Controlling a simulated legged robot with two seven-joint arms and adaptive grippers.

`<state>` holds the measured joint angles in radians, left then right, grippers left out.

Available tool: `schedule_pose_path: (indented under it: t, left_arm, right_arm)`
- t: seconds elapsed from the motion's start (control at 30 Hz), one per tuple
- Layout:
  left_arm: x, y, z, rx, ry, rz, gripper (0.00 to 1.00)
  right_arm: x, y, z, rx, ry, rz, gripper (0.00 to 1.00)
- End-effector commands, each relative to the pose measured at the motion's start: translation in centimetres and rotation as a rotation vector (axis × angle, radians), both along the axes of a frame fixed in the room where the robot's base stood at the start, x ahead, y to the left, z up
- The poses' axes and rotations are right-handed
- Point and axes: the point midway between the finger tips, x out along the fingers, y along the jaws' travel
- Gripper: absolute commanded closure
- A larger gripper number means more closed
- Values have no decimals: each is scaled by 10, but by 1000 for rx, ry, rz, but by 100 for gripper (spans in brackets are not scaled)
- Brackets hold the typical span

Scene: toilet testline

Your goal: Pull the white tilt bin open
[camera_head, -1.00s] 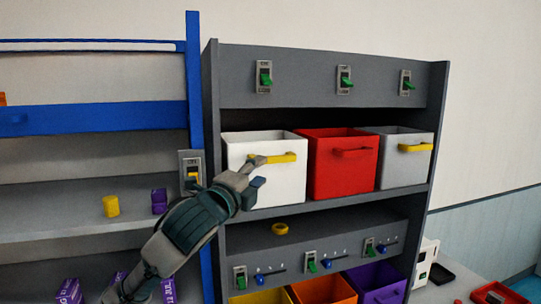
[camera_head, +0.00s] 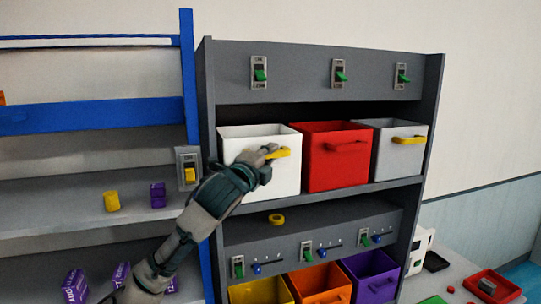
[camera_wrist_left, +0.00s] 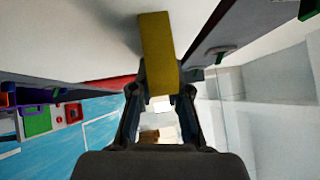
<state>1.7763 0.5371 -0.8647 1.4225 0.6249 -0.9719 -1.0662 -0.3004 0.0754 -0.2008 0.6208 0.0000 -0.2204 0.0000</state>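The white tilt bin (camera_head: 235,160) stands upright at the left end of the upper shelf row, with a yellow handle (camera_head: 284,153) on its front. My left gripper (camera_head: 272,153) is at this handle, partly hiding its left part. In the left wrist view the yellow handle (camera_wrist_left: 158,45) runs between the two fingertips of my left gripper (camera_wrist_left: 160,85), which appear closed against its sides. The bin's white front fills the upper left there. My right gripper is in neither view.
A red bin (camera_head: 325,172) and a grey bin (camera_head: 388,165) stand right of the white bin. A blue-framed shelf (camera_head: 190,90) with a switch box (camera_head: 188,168) stands close left of my arm.

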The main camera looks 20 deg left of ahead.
Motion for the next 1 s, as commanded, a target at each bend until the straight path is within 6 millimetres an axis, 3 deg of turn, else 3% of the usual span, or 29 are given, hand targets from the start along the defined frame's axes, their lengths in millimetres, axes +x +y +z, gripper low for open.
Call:
schedule_pose_path:
  t: [0.47, 1.0]
  left_arm:
    - [-1, -11, -6, 18, -13, -15, 100]
    - [-25, -30, -22, 143, -191, -17, 100]
  right_arm:
    - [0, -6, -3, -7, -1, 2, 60]
    - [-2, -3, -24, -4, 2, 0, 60]
